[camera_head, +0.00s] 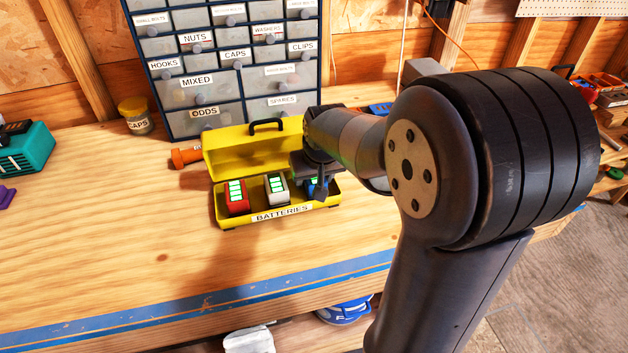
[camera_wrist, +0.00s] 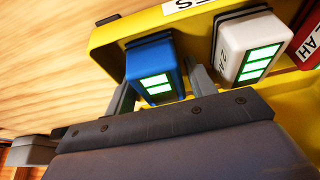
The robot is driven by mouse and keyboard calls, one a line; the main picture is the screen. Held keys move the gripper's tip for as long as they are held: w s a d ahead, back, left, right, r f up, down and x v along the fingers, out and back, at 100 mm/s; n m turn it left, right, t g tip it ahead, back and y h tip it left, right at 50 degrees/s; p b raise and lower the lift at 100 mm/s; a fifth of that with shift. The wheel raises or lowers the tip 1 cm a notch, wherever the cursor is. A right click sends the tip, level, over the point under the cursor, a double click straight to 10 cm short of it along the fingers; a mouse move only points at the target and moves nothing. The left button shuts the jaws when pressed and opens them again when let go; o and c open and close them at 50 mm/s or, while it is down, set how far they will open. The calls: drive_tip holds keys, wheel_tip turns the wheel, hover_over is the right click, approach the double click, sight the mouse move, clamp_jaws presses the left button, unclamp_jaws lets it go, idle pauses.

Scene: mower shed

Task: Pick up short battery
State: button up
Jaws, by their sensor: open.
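Three batteries stand in an open yellow case labelled BATTERIES (camera_head: 240,222): a red one (camera_head: 236,198), a white one (camera_head: 277,189) and a blue one (camera_head: 310,188) at the right end. In the wrist view the blue battery (camera_wrist: 153,64) looks shorter than the white battery (camera_wrist: 243,42); the red battery (camera_wrist: 308,42) is cut off by the edge. My gripper (camera_wrist: 159,80) is open, with one finger on each side of the blue battery. I cannot tell whether the fingers touch it. In the head view my wrist partly hides the blue battery.
The case's raised lid (camera_head: 240,150) stands behind the batteries. A labelled drawer cabinet (camera_head: 200,85) rises behind. An orange tool (camera_head: 186,157) and a CAPS jar (camera_head: 135,116) lie to the left. The bench front (camera_head: 130,270) is clear.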

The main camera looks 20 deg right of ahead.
drive_tip(key=shift+w+f, duration=0.1)
drive_tip(key=shift+f, duration=0.1)
drive_tip(key=shift+c, duration=0.5)
drive_tip(key=c, duration=0.8)
drive_tip(key=shift+o, duration=0.2)
drive_tip(key=shift+r, duration=0.1)
